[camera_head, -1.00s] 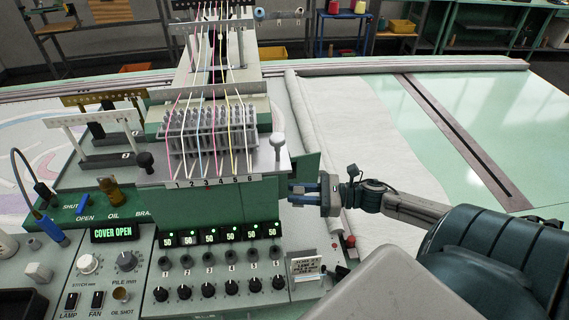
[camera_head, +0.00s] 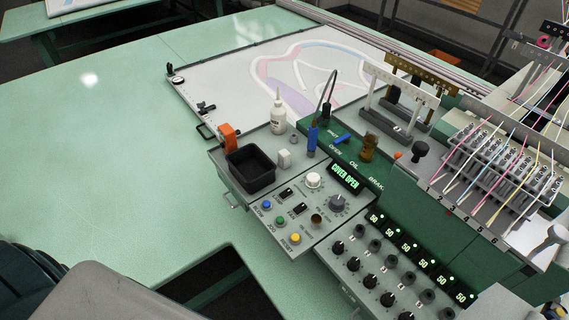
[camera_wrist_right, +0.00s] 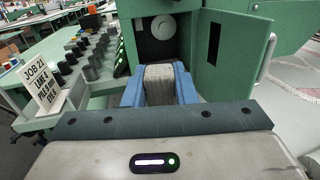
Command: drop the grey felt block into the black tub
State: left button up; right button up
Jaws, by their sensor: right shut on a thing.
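The black tub (camera_head: 250,172) sits on the left end of the machine's grey control panel in the head view. It is open at the top and looks empty. In the right wrist view, my right gripper (camera_wrist_right: 159,76) has its blue fingers shut on the grey felt block (camera_wrist_right: 158,88). The block is held in front of a green housing opening with a round pale disc inside. My right gripper is outside the head view. My left gripper is in neither current view.
An orange object (camera_head: 228,137), a white block (camera_head: 284,158) and a white bottle (camera_head: 278,115) stand around the tub. Knobs and buttons lie to its right. A green door (camera_wrist_right: 218,48) stands open right of the gripper; a job sign (camera_wrist_right: 43,88) stands left.

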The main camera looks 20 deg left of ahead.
aim_at(251, 169)
jog(key=k+j, duration=0.8)
jog(key=k, duration=0.05)
